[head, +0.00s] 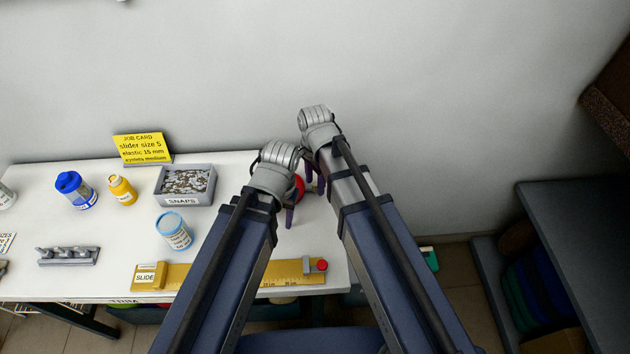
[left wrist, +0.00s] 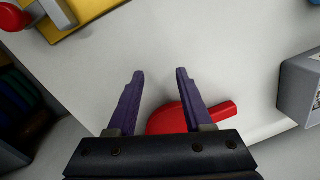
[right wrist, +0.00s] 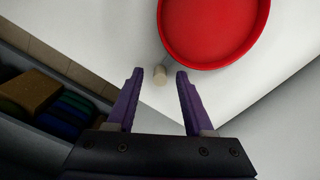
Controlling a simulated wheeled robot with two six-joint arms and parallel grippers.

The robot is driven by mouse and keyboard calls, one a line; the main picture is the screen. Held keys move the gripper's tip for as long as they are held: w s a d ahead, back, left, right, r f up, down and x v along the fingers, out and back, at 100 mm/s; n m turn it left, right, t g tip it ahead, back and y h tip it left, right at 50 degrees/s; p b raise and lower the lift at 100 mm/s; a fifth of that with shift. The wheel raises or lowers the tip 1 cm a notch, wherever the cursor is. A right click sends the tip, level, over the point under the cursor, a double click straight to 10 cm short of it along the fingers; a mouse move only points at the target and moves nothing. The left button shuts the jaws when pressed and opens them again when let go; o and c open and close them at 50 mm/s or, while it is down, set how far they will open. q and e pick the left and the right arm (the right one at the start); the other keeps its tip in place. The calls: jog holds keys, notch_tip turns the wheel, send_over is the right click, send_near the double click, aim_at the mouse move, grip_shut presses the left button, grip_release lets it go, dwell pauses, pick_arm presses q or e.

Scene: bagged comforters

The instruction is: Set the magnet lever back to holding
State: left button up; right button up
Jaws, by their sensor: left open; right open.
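A red round-headed thing (head: 299,187), which I take to be the magnet, stands near the table's right end, mostly hidden by my arms. In the right wrist view its red disc (right wrist: 215,32) fills the top, and a short thin lever with a beige knob (right wrist: 160,75) sticks out below it. My right gripper (right wrist: 159,92) is open, with the knob showing between its fingertips; I cannot tell if they touch. My left gripper (left wrist: 160,92) is open and empty. A red handle-like part (left wrist: 218,110) shows beyond its right finger. Both grippers (head: 290,217) (head: 316,180) are close together in the head view.
A yellow ruler (head: 200,275) with a red-knobbed slider (head: 321,265) lies along the table's front edge. A snaps box (head: 184,186), a blue-lidded tub (head: 174,231) and a yellow job card (head: 142,148) stand left. The wall (head: 430,90) is close behind the table.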

aim_at(315, 184)
notch_tip(315, 184, up, 8)
jog(key=p, duration=0.7)
jog(key=shift+f, duration=0.15)
jog(key=shift+f, duration=0.1)
jog(key=s+d+n, duration=0.5)
jog(key=d+n, duration=0.6)
jog(key=d, duration=0.2)
jog(key=s+a+n+h, duration=0.1)
jog(key=s+a+n, duration=0.3)
jog(key=a, duration=0.6)
jog(key=shift+s+a, duration=0.35)
jog(key=shift+s, duration=0.6)
